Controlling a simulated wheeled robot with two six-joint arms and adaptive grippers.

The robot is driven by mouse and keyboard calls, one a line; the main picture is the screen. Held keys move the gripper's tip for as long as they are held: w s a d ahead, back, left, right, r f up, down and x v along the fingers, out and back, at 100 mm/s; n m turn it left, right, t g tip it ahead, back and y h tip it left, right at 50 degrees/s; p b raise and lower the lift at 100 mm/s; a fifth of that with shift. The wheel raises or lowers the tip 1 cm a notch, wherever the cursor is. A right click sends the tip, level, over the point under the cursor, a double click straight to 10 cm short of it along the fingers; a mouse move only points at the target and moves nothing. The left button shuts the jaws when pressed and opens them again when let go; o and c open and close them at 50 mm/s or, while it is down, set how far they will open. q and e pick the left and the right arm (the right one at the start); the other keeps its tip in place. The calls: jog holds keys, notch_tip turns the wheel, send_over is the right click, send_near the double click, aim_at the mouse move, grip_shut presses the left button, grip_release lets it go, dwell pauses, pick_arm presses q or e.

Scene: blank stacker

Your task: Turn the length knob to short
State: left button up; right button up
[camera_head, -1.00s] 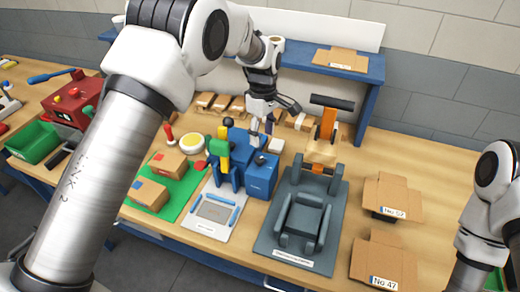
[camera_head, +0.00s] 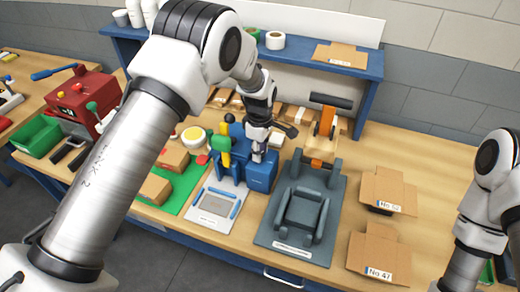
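The blue machine (camera_head: 262,177) stands mid-bench, with a yellow and green upright (camera_head: 225,145) on its left side. No length knob can be made out; my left gripper and arm cover part of the machine's top. My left gripper (camera_head: 258,155) points down at the top of the blue machine. It is too small to tell whether its fingers are open or touch anything. My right arm shows at the right edge, and its gripper is out of the picture.
A grey fixture (camera_head: 302,218) with an orange-handled lever stands right of the blue machine. Open cardboard boxes (camera_head: 388,190) lie farther right. A green mat (camera_head: 178,203) with boxes lies left. A blue shelf (camera_head: 300,58) runs behind.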

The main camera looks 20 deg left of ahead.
pick_arm(q)
grip_shut()
jog(key=shift+n, duration=0.4)
jog(key=shift+n+b, duration=0.55)
jog(key=shift+n, duration=0.25)
jog(key=shift+n+b, duration=0.5)
jog(key=shift+n, duration=1.3)
jog(key=shift+r, duration=0.1)
jog(key=o, duration=0.8)
grip_release()
